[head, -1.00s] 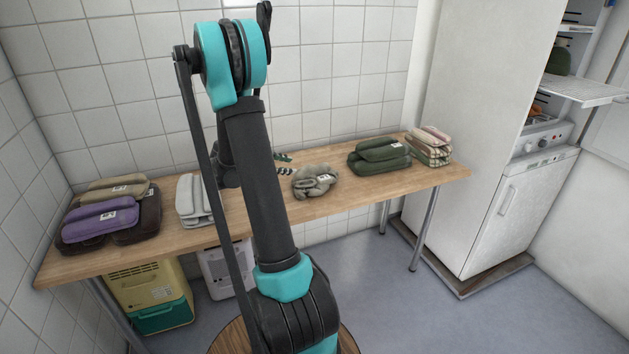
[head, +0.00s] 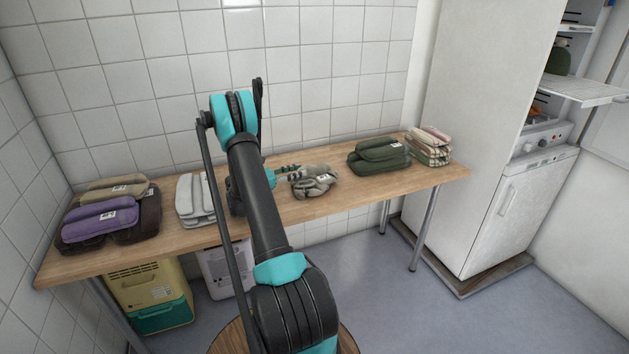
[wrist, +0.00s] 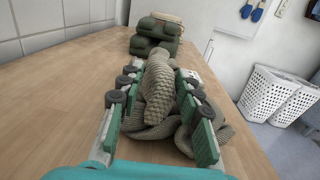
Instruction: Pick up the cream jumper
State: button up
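The cream jumper (head: 314,187) is a crumpled, beige-grey knit bundle with a small white tag, near the middle of the wooden table. My gripper (head: 303,173) reaches it from the left, low over the tabletop. Loose folds bulge out below and to the right of the right finger. The jumper's underside is hidden, and it looks to be still at table level.
On the wooden table (head: 250,220), a dark green stack (head: 379,157) and a striped stack (head: 430,146) stand to the right. Grey folded cloth (head: 190,199) and a purple-topped pile (head: 100,219) lie to the left. A tiled wall runs behind. White baskets (wrist: 270,92) stand on the floor.

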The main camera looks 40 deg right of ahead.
aim_at(313, 169)
jog(key=shift+s+d+f, duration=0.2)
jog(key=shift+d+f, duration=0.45)
jog(key=shift+d, duration=0.15)
jog(key=shift+s+d, duration=0.2)
jog(key=shift+d, duration=1.25)
jog(key=shift+s+d, duration=0.2)
jog(key=shift+d, duration=1.25)
grip_shut()
